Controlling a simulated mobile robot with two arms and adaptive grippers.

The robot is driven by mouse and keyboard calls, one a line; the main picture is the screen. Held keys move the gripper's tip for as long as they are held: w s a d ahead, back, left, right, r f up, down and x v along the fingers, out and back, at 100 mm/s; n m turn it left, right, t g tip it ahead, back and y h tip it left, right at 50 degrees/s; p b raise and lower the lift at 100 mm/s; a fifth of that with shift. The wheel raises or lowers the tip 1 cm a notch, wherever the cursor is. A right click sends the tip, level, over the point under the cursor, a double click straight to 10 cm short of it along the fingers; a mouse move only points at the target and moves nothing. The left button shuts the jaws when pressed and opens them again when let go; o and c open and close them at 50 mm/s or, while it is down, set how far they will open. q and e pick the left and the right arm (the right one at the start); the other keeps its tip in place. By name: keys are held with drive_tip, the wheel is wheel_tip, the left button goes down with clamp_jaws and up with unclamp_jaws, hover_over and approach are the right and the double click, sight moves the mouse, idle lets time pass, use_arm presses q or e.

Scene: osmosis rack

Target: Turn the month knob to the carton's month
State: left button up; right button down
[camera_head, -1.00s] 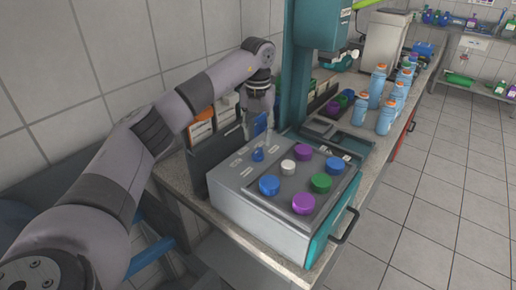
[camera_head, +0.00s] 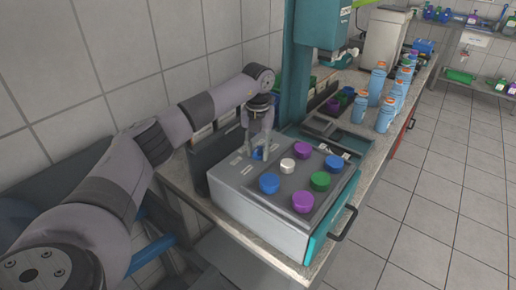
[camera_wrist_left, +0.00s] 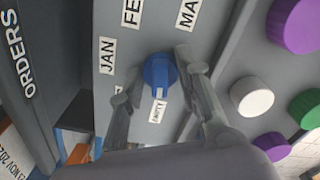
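The blue month knob (camera_wrist_left: 158,70) sits on the grey sloped panel, among white labels reading JAN, FE…, MA… and one that looks like EMPTY. In the head view the knob (camera_head: 258,154) is partly covered by my left gripper (camera_head: 259,152), which points down over it. In the wrist view its two fingers are apart, one on each side of the knob; I cannot tell whether they touch it. An orange and white carton (camera_wrist_left: 10,152) shows print like "NOV 202…" at the lower left of the wrist view. My right gripper is not in view.
The panel also carries a white knob (camera_head: 288,166) and several purple, blue and green knobs close to the right. A dark rack marked ORDERS (camera_wrist_left: 22,55) stands left of the panel. A teal column (camera_head: 300,90) rises behind. Blue bottles (camera_head: 376,84) stand farther back.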

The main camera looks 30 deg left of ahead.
use_arm(q)
drive_tip(key=c, duration=0.5)
